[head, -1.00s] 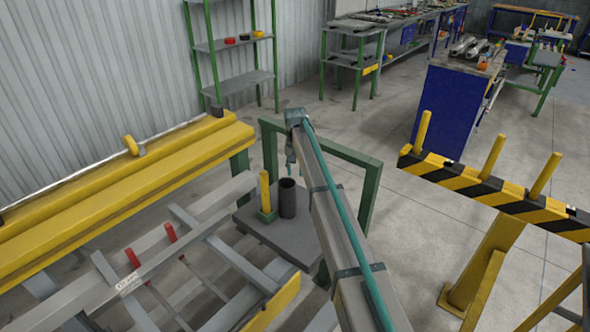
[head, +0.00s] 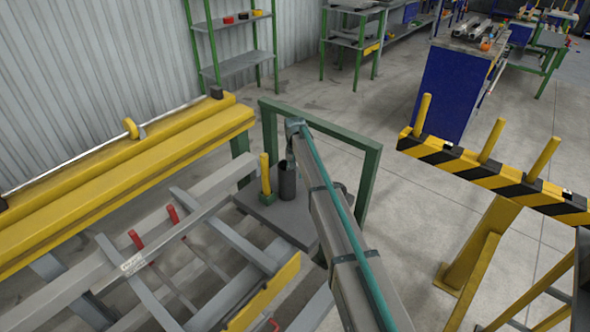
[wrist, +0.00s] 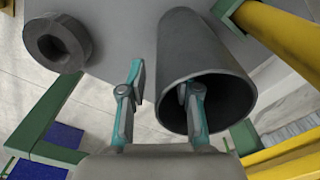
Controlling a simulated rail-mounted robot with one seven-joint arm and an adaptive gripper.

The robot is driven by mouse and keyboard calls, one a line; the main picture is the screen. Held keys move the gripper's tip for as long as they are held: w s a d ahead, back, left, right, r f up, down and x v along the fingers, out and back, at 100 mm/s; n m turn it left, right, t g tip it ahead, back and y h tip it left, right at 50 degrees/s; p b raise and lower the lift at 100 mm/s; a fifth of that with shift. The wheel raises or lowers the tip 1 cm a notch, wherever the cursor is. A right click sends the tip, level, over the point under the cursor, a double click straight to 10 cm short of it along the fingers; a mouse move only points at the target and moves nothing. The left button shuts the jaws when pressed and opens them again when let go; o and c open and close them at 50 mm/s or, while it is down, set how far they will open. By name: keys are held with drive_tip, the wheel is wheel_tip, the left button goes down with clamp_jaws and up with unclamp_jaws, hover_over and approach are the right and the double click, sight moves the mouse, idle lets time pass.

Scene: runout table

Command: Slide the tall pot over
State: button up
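The tall pot is a dark grey, open-topped cylinder (head: 287,182) standing upright on a grey platform (head: 262,212). In the wrist view the pot (wrist: 190,45) fills the upper middle, its mouth facing the camera. My gripper (wrist: 161,77) is open, its two teal-and-grey fingers apart. The left finger is outside the pot, beside its wall. The right finger overlaps the pot's mouth and appears to reach into it; contact cannot be told. In the head view my arm hides most of the gripper above the pot.
A yellow post on a green base (head: 266,178) stands close left of the pot. A dark ring (wrist: 57,45) lies on the platform in the wrist view. A green frame (head: 371,180) rises beside the platform. Yellow beams (head: 130,170) and grey rails lie left.

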clamp_jaws()
